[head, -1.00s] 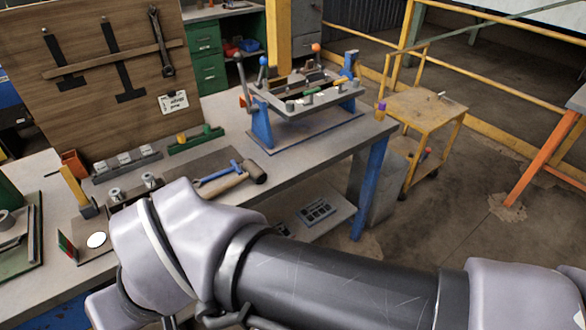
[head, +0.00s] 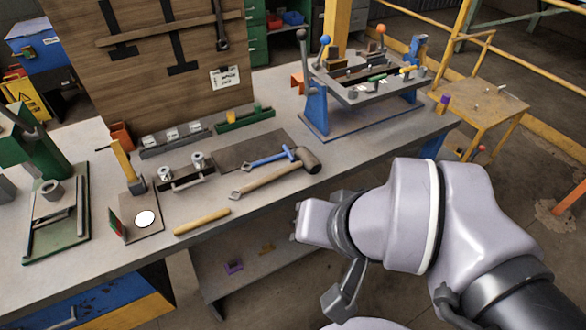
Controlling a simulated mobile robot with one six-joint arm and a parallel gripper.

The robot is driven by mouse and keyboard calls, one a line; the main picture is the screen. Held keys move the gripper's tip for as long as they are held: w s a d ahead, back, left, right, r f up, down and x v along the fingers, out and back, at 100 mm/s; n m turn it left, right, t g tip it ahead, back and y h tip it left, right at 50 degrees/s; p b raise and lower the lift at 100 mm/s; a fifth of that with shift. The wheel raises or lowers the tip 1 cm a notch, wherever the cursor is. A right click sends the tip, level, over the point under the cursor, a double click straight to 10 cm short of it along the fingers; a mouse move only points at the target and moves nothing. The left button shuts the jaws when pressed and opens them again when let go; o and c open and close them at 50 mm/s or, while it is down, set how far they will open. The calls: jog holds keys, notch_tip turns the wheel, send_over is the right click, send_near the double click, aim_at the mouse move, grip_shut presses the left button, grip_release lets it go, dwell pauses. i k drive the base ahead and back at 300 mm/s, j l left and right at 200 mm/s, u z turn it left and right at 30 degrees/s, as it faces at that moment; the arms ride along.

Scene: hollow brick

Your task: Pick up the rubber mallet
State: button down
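A blue-handled tool (head: 268,158) lies close behind the handle. My gripper (head: 340,298) shows only in part at the end of my arm, in front of the bench's front edge. It is to the lower right of the mallet and apart from it. My wrist hides much of it, so its opening is unclear. Nothing shows held in it.
The workbench (head: 290,205) has a loose wooden rod (head: 202,222) near its front edge. A blue-framed fixture (head: 315,105) stands behind and right of the mallet. A yellow-handled hammer (head: 124,165) stands at left. Bare benchtop lies in front of the mallet.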

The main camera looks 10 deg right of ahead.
aim_at(306, 159)
jog(key=i+l+u, duration=0.55)
jog(key=i+l, duration=0.2)
jog(key=l, duration=0.3)
